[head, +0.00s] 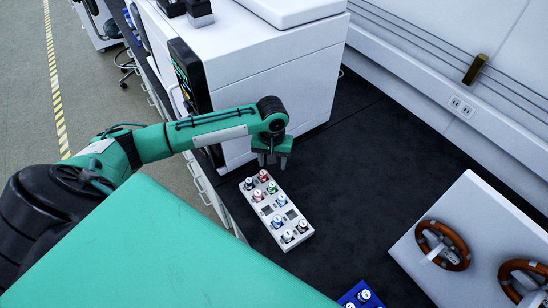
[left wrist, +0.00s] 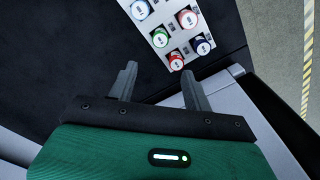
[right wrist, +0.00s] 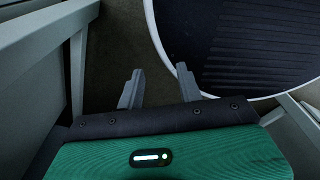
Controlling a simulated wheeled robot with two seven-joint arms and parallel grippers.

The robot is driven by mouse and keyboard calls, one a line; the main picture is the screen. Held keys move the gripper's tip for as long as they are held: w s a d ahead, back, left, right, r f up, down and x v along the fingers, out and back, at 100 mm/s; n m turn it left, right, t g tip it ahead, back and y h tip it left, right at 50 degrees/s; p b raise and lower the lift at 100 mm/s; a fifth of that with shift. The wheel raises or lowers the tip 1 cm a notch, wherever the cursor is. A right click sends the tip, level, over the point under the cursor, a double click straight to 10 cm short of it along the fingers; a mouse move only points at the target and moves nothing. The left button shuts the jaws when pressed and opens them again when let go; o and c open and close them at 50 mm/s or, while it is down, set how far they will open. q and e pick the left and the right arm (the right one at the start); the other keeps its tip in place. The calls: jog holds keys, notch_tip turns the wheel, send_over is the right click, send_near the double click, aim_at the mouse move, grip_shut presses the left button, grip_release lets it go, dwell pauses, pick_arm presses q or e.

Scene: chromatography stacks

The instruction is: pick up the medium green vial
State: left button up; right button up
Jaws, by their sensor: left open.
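The green vial (head: 272,187) stands upright in a white rack (head: 296,203) on the dark bench, among red, blue and black ones. It also shows in the left wrist view (left wrist: 160,38), with a green ring round a white top. My left gripper (head: 272,158) is open and empty above the bench, just beyond the rack's far end. In the left wrist view my left gripper's fingers (left wrist: 158,72) point toward the rack, apart from the green vial. My right gripper (right wrist: 159,74) is open and empty, away from the rack.
A white instrument (head: 270,70) stands close behind and left of my left gripper. A blue rack (head: 349,298) with vials is at the bottom edge. A white device (head: 480,215) with brown rings is at the right. The bench right of the white rack is clear.

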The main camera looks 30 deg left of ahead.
pick_arm(q)
send_over(272, 184)
jog(key=f, duration=0.3)
jog(key=w+f, duration=0.1)
jog(key=f, duration=0.1)
jog(key=shift+a+f+p, duration=0.2)
jog(key=shift+f+p, duration=0.15)
jog(key=shift+p, duration=0.05)
jog(key=shift+s+f+p, duration=0.15)
jog(key=shift+f+p, duration=0.15)
jog(key=shift+f, duration=0.2)
jog(key=f, duration=0.1)
jog(key=f+p, duration=0.1)
jog(key=f, duration=0.1)
jog(key=shift+s+d+f, duration=0.2)
jog(key=shift+s+f, duration=0.1)
jog(key=shift+s, duration=0.05)
jog(key=shift+f, duration=0.55)
jog(key=c, duration=0.9)
jog(key=shift+c, duration=0.8)
jog(key=shift+r, duration=0.1)
